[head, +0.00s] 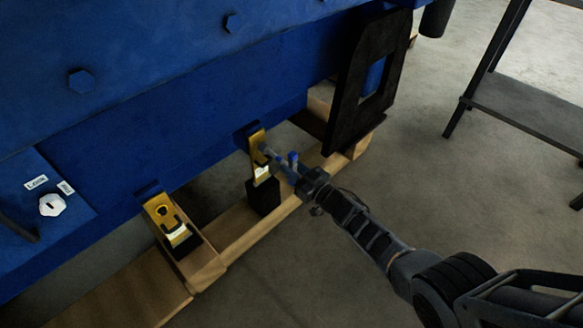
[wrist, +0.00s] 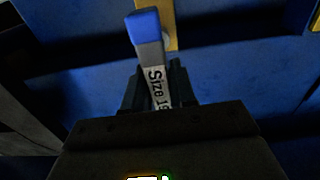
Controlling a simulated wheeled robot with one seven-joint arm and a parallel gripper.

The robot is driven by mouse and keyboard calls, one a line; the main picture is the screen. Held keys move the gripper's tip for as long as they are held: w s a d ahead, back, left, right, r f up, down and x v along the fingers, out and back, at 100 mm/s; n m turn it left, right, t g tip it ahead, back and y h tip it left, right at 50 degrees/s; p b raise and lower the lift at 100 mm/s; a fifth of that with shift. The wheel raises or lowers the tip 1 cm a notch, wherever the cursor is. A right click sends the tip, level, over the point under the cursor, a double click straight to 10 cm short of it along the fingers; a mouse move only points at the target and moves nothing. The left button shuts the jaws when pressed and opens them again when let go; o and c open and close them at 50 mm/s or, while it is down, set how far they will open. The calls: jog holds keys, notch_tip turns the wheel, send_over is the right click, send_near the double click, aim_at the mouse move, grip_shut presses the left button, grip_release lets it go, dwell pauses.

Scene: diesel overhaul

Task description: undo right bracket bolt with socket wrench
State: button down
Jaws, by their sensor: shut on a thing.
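My gripper (head: 308,178) is shut on the socket wrench (head: 292,158), which has blue ends. In the wrist view the wrench (wrist: 150,48) shows a blue tip and a label reading "Size 19", and it rises between the jaws (wrist: 157,90). The wrench reaches toward the gold right bracket (head: 256,139) on the blue engine. Part of this bracket (wrist: 170,12) shows behind the wrench in the wrist view. The bolt is hidden behind the wrench and gripper; I cannot tell whether the socket sits on it.
A second gold bracket (head: 159,207) stands to the left. Both brackets rest over a wooden frame (head: 240,238). A black plate with an opening (head: 349,100) stands at the engine's right end. A dark shelf rack (head: 525,105) is at the far right. The floor between is clear.

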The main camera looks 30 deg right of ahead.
jog(key=shift+p+v, duration=0.95)
jog(key=shift+v, duration=0.75)
jog(key=shift+s+d+r, duration=0.1)
